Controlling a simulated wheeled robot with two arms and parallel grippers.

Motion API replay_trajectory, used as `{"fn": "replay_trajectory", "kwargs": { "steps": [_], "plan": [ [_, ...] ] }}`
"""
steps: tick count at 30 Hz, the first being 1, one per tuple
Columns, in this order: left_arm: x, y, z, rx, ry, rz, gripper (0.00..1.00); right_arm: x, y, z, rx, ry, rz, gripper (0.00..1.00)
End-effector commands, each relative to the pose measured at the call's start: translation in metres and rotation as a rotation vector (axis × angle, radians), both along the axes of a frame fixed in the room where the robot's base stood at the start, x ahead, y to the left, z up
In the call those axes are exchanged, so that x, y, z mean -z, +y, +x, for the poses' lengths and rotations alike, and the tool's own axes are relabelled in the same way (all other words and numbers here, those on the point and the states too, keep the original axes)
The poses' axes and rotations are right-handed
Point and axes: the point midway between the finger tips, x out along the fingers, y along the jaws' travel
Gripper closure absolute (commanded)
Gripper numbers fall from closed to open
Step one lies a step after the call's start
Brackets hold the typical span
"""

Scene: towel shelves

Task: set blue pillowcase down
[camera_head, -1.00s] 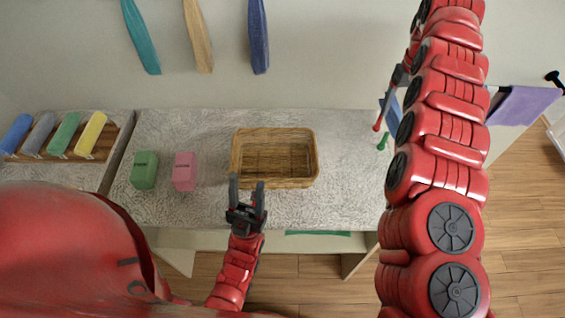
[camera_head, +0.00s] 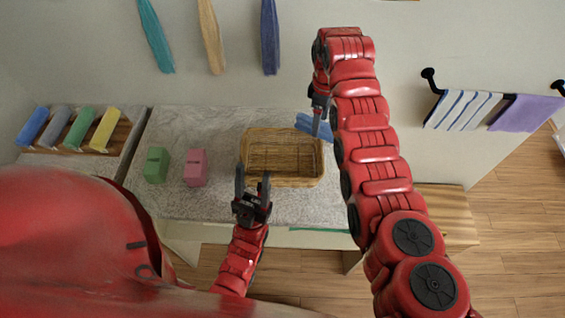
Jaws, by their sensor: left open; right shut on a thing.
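The blue pillowcase (camera_head: 304,124) is partly visible in the head view, at the back right corner of the wicker basket (camera_head: 247,163). My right gripper (camera_head: 320,125) is shut on it, reaching down from the raised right arm. Part of the cloth is hidden behind the gripper. I cannot tell whether the cloth touches the basket rim or the counter. The basket looks empty. My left gripper (camera_head: 252,185) is open and empty, in front of the basket's near left edge.
The marble counter (camera_head: 215,120) holds a green box (camera_head: 157,166) and a pink box (camera_head: 195,168). A rack of rolled towels (camera_head: 72,130) stands at left. Towels hang on the back wall. A striped towel (camera_head: 462,109) and a purple towel (camera_head: 525,113) hang at right.

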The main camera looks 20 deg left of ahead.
Motion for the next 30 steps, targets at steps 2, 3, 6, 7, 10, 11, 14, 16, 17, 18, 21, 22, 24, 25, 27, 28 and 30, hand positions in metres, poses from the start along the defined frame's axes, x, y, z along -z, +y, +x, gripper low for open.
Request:
{"fn": "replay_trajectory", "kwargs": {
  "steps": [2, 3, 6, 7, 10, 11, 14, 16, 17, 18, 21, 22, 24, 25, 27, 28, 30],
  "plan": [
    [-0.009, 0.000, 0.000, 0.000, 0.000, 0.000, 0.50, 0.006, 0.030, -0.023, -0.139, 0.002, 0.004, 0.88],
    [-0.011, 0.000, 0.000, 0.000, 0.000, 0.000, 0.50, 0.008, 0.042, -0.032, -0.200, -0.002, 0.005, 0.88],
    [-0.015, 0.000, 0.000, 0.000, 0.000, 0.000, 0.50, 0.015, 0.065, -0.055, -0.321, 0.000, 0.005, 0.88],
    [-0.016, 0.000, 0.000, 0.000, 0.000, 0.000, 0.50, 0.016, 0.070, -0.059, -0.345, -0.001, 0.005, 0.88],
    [-0.018, 0.000, 0.000, 0.000, 0.000, 0.000, 0.50, 0.021, 0.079, -0.068, -0.395, -0.003, 0.003, 0.88],
    [-0.020, 0.000, 0.000, 0.000, 0.000, 0.000, 0.50, 0.024, 0.080, -0.070, -0.402, -0.002, 0.002, 0.88],
    [-0.027, 0.000, 0.000, 0.000, 0.000, 0.000, 0.50, 0.045, 0.080, -0.073, -0.408, 0.006, -0.002, 0.88],
    [-0.037, 0.000, 0.000, 0.000, 0.000, 0.000, 0.50, 0.057, 0.079, -0.073, -0.407, 0.006, -0.002, 0.88],
    [-0.040, 0.000, 0.000, 0.000, 0.000, 0.000, 0.50, 0.064, 0.079, -0.072, -0.407, 0.005, -0.001, 0.88],
    [-0.041, 0.000, 0.000, 0.000, 0.000, 0.000, 0.50, 0.071, 0.079, -0.072, -0.406, 0.005, -0.002, 0.88],
    [-0.042, 0.000, 0.000, 0.000, 0.000, 0.000, 0.50, 0.079, 0.080, -0.070, -0.406, -0.002, 0.001, 0.88],
    [-0.042, 0.000, 0.000, 0.000, 0.001, 0.000, 0.50, 0.081, 0.080, -0.070, -0.406, -0.002, 0.001, 0.88],
    [-0.043, 0.000, 0.000, 0.000, 0.000, 0.000, 0.50, 0.085, 0.080, -0.070, -0.406, -0.001, 0.000, 0.88],
    [-0.043, 0.000, 0.000, 0.000, 0.000, 0.000, 0.50, 0.086, 0.080, -0.071, -0.406, 0.000, -0.001, 0.88],
    [-0.046, 0.000, 0.000, 0.000, 0.000, 0.000, 0.50, 0.090, 0.080, -0.071, -0.406, 0.002, -0.002, 0.88],
    [-0.048, 0.000, 0.000, 0.000, 0.000, 0.000, 0.50, 0.092, 0.080, -0.071, -0.405, 0.000, -0.001, 0.88],
    [-0.046, 0.000, 0.000, 0.000, 0.000, 0.000, 0.50, 0.099, 0.081, -0.070, -0.407, -0.001, -0.001, 0.88]
  ]
}}
